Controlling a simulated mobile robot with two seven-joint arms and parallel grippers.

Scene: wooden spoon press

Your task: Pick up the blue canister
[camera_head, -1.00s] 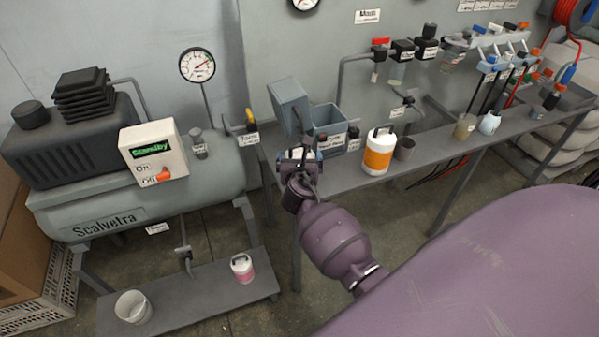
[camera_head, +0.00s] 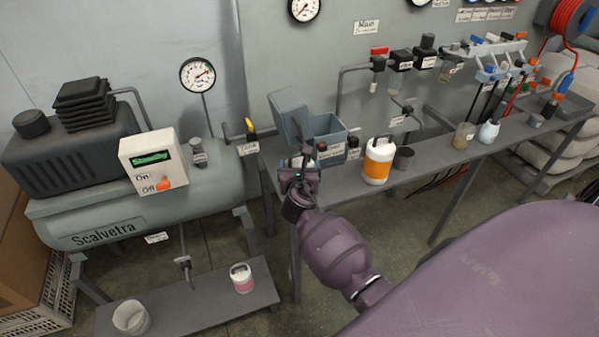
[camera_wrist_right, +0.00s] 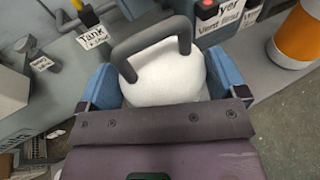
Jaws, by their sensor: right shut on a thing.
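A white-topped canister with a grey loop handle fills the middle of the right wrist view (camera_wrist_right: 168,78). My right gripper (camera_wrist_right: 163,90) is shut on it, with a blue finger on each side of its white body. Its lower part and any coloured band are hidden there. In the head view my right gripper (camera_head: 300,168) is in front of the grey-blue box, near the bench's left end. Only a small pale part of the canister shows there, mostly hidden by the gripper. My left gripper is not in view.
The open grey-blue box (camera_head: 327,146) is just behind the gripper. A pink-banded canister (camera_head: 242,284) and white bucket (camera_head: 131,317) stand on the low shelf (camera_head: 190,303).

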